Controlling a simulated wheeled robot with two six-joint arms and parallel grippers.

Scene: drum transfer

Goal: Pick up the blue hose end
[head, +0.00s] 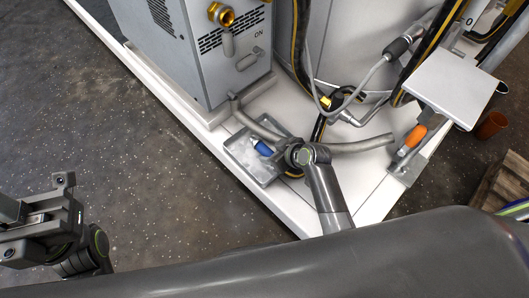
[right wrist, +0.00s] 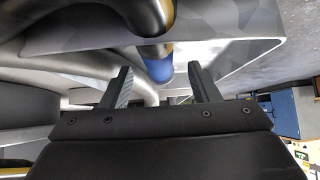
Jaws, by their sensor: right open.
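The blue hose end (head: 262,148) lies over the shallow grey tray (head: 238,150) in the head view, partly hidden by my right wrist. In the right wrist view the blue hose end (right wrist: 158,66) shows beyond and between my fingertips, on a dark hose with a yellow band. My right gripper (right wrist: 160,70) is open, with nothing seen clasped between its fingers. In the head view my right gripper (head: 284,156) is beside the blue end, its fingers mostly hidden. My left gripper (head: 42,212) is far left over the floor; its jaws are unclear.
A grey metal cabinet (head: 200,60) with a brass fitting (head: 221,14) stands behind the tray. A curved grey pipe (head: 360,146) runs close to my right wrist. An orange-handled part (head: 412,138) and a square plate (head: 455,85) stand at right. The floor at left is clear.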

